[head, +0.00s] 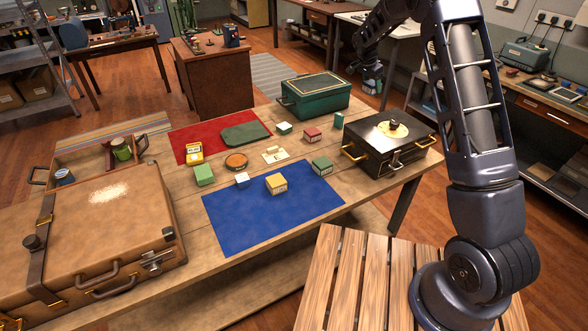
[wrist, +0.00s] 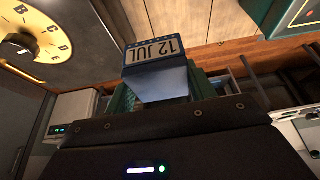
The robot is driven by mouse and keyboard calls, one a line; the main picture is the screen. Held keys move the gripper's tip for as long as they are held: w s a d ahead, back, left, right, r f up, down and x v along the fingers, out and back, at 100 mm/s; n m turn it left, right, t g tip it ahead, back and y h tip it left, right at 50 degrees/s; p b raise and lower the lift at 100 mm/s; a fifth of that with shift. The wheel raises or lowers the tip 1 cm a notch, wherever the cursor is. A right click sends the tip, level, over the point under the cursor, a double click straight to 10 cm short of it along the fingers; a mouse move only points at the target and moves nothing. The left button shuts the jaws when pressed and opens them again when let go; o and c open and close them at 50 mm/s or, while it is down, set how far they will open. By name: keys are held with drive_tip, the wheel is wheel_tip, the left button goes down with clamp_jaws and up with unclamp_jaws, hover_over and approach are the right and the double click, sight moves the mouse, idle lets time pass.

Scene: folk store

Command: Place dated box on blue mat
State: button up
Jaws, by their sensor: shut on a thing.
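My gripper (head: 371,80) is raised at the upper right in the head view, beyond the black case and clear of the table. The held box is too small to read in the head view. The blue mat (head: 250,225) lies flat on the table's front middle. A yellow box with a printed label (head: 276,184) stands on it. A white-and-blue box (head: 241,180) and a green box (head: 321,166) stand at its far edge.
The black case (head: 378,153) with a yellow dial (head: 396,130) stands at the table's right end. The green case (head: 315,98) is at the back, the brown suitcase (head: 95,230) at left. The blue mat's front is bare.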

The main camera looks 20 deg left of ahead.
drive_tip(key=s+a+m+g+h, duration=0.15)
drive_tip(key=s+a, duration=0.45)
drive_tip(key=s, duration=0.6)
drive_tip(key=s+a+m+y, duration=0.1)
drive_tip(key=s+a+m, duration=0.3)
drive_tip(key=s, duration=0.9)
drive_tip(key=s+m+g+h, duration=0.15)
drive_tip(key=s+m, duration=0.25)
drive_tip(key=s, duration=1.9)
drive_tip(key=shift+y, duration=0.3)
drive_tip(key=f, duration=1.9)
drive_tip(key=shift+a+f, duration=0.3)
drive_tip(key=shift+f, duration=0.1)
drive_tip(key=shift+f, duration=0.15)
drive_tip(key=o, duration=1)
